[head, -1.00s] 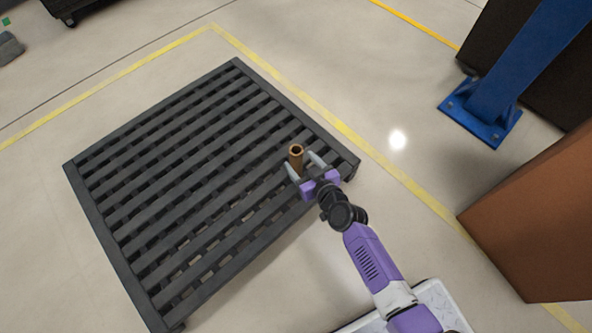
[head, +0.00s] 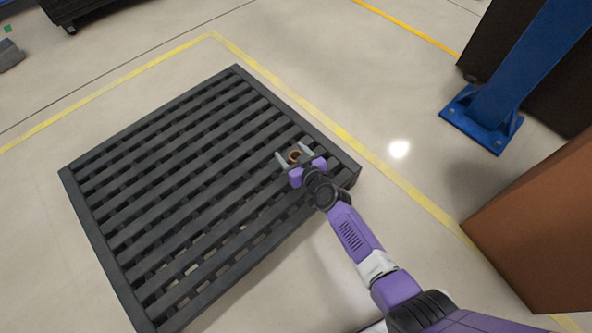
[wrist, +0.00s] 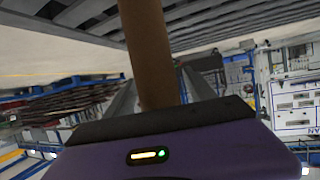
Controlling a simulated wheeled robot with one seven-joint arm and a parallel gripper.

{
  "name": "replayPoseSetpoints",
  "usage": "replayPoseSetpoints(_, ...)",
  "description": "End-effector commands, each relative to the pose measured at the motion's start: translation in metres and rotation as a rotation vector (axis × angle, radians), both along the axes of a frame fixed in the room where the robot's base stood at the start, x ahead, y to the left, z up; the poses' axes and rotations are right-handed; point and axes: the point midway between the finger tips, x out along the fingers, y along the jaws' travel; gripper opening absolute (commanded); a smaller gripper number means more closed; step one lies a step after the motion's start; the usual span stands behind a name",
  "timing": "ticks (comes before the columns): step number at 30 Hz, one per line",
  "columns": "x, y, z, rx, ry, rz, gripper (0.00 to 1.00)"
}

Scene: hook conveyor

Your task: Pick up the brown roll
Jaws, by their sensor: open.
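The brown roll (head: 295,156) stands upright on the dark slatted pallet (head: 150,297), near its right corner. In the head view its round open top shows between my gripper's fingers. My gripper (head: 290,154) is open, with one finger on each side of the roll. In the wrist view the roll (wrist: 148,50) runs through the middle, between the two grey fingers and close to the palm. I cannot tell whether either finger touches it. The lower part of the roll is hidden in the head view.
A blue post (head: 515,75) with a bolted foot stands at the upper right. A large brown box (head: 535,220) stands at the right. Yellow floor lines (head: 330,122) run past the pallet. The pallet's other slats are bare, and the floor to its left is clear.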

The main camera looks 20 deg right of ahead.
Motion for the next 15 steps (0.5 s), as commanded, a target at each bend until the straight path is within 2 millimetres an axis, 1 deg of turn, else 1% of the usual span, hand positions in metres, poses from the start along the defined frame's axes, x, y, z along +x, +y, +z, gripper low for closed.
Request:
replayPoseSetpoints(2, -0.0003, 0.0002, 0.0001, 0.0, 0.0, 0.0, 0.61)
replayPoseSetpoints(3, -0.0003, 0.0002, 0.0001, 0.0, 0.0, 0.0, 0.54)
replayPoseSetpoints(5, -0.0004, 0.0002, 0.0001, 0.0, 0.0, 0.0, 0.42)
replayPoseSetpoints(9, -0.0004, 0.0002, 0.0001, 0.0, 0.0, 0.0, 0.14)
replayPoseSetpoints(11, -0.0005, 0.0002, 0.0, 0.0, 0.0, 0.0, 0.03)
replayPoseSetpoints(12, -0.0005, 0.0002, 0.0, 0.0, 0.0, 0.0, 0.0)
replayPoseSetpoints(15, -0.0005, 0.0002, 0.0002, 0.0, 0.0, 0.0, 0.0)
